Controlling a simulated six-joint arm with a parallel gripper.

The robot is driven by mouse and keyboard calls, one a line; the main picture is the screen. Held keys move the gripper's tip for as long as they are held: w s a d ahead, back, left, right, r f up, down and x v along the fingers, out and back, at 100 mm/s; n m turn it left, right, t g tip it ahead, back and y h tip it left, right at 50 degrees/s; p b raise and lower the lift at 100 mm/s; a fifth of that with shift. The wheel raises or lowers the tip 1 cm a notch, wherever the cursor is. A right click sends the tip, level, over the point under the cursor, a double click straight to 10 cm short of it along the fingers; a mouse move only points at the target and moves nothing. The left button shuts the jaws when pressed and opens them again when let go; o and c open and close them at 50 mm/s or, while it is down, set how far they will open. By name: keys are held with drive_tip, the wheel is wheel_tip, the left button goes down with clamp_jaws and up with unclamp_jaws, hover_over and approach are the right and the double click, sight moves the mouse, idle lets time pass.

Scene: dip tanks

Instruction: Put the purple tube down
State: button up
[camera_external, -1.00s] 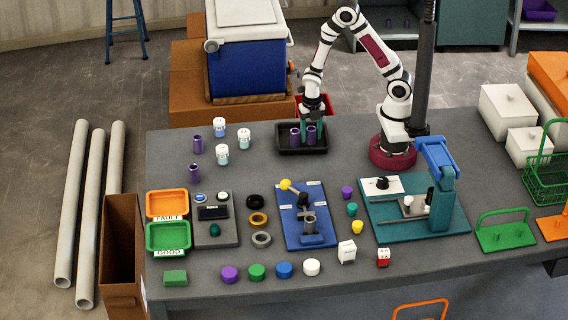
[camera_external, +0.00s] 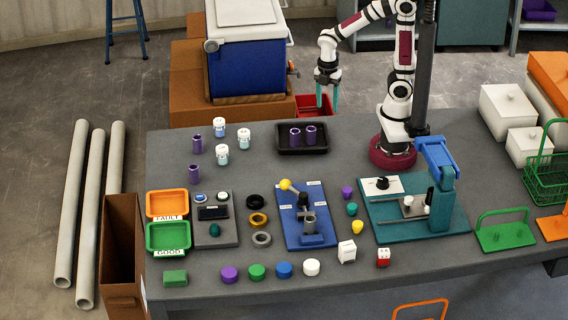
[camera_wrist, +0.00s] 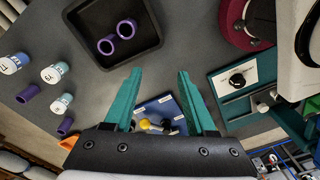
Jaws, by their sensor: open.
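Two purple tubes stand upright in the black tray (camera_external: 280,147), a left one (camera_external: 295,137) and a right one (camera_external: 311,135). In the wrist view they show as open rings (camera_wrist: 106,46) and (camera_wrist: 126,29) inside the tray (camera_wrist: 78,24). Two more purple tubes, one farther back (camera_external: 197,144) and one nearer (camera_external: 194,174), stand on the table to the left. My gripper (camera_external: 328,100) is open and empty, raised above and behind the tray, apart from every tube. Its teal fingers (camera_wrist: 157,90) are spread in the wrist view.
Several white jars, one of them at the back (camera_external: 218,129), stand left of the tray. A red bin (camera_external: 313,108) is behind the table, below my gripper. A blue fixture with a yellow-knobbed lever (camera_external: 286,185) stands in front of the tray.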

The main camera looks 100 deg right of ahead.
drive_tip(key=s+a+r+m, duration=0.1)
drive_tip(key=s+a+m, duration=0.3)
drive_tip(key=m, duration=0.4)
drive_tip(key=s+a+r+m+y, duration=0.1)
drive_tip(key=s+a+r+m, duration=0.1)
drive_tip(key=s+a+m, duration=0.2)
drive_tip(key=s+m, duration=0.2)
drive_tip(key=m, duration=0.2)
drive_tip(key=shift+s+r+m, duration=0.15)
drive_tip(key=shift+r+m, duration=0.15)
drive_tip(key=shift+m, duration=0.1)
drive_tip(key=o, duration=0.4)
drive_tip(key=shift+c, duration=0.2)
drive_tip(key=n+t+h, duration=0.2)
drive_tip(key=t+h, duration=0.4)
drive_tip(key=t, duration=0.7)
approach(204, 138)
drive_tip(key=x, duration=0.9)
drive_tip(key=shift+d+f, duration=0.1)
